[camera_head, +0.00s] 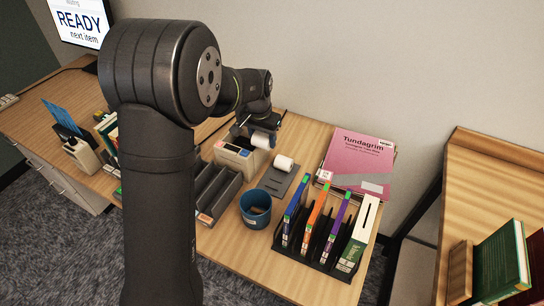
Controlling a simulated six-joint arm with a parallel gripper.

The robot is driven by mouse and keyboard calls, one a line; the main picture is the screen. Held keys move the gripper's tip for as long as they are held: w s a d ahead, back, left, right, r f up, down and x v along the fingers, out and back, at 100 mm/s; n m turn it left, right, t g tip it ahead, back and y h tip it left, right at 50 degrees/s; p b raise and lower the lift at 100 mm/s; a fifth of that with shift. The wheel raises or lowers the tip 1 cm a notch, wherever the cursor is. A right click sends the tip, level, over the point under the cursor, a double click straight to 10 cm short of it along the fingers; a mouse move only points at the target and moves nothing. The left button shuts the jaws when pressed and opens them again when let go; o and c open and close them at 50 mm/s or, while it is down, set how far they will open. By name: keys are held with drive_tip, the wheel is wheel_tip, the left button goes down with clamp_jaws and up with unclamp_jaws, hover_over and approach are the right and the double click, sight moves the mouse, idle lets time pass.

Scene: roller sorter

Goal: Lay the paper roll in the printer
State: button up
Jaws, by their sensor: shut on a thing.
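My gripper (262,128) is shut on a white paper roll (261,141). It holds the roll on its side over the right part of the beige printer (231,160). From this view I cannot tell whether the roll touches the printer. The printer's inside is partly hidden by the gripper and roll. A second white paper roll (285,162) lies on a dark grey plate (277,183) to the right of the printer.
A blue cup (256,208) and a dark slotted tray (217,190) stand in front of the printer. A black rack (322,245) of upright coloured books is at the front right. A pink book (357,160) lies behind it. My arm hides part of the desk's left.

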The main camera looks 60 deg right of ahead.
drive_tip(key=w+d+r, duration=0.3)
drive_tip(key=w+r, duration=0.2)
drive_tip(key=w, duration=0.4)
drive_tip(key=shift+s+a+f, duration=0.1)
drive_tip(key=shift+f, duration=3)
drive_tip(key=shift+s+f, duration=0.1)
drive_tip(key=shift+f, duration=3)
drive_tip(key=o, duration=1.1)
drive_tip(key=r, duration=0.5)
drive_tip(key=a+r, duration=0.1)
drive_tip(key=r, duration=0.5)
drive_tip(key=a+r, duration=0.1)
drive_tip(key=r, duration=0.5)
drive_tip(key=shift+r, duration=0.2)
drive_tip(key=shift+f, duration=0.15)
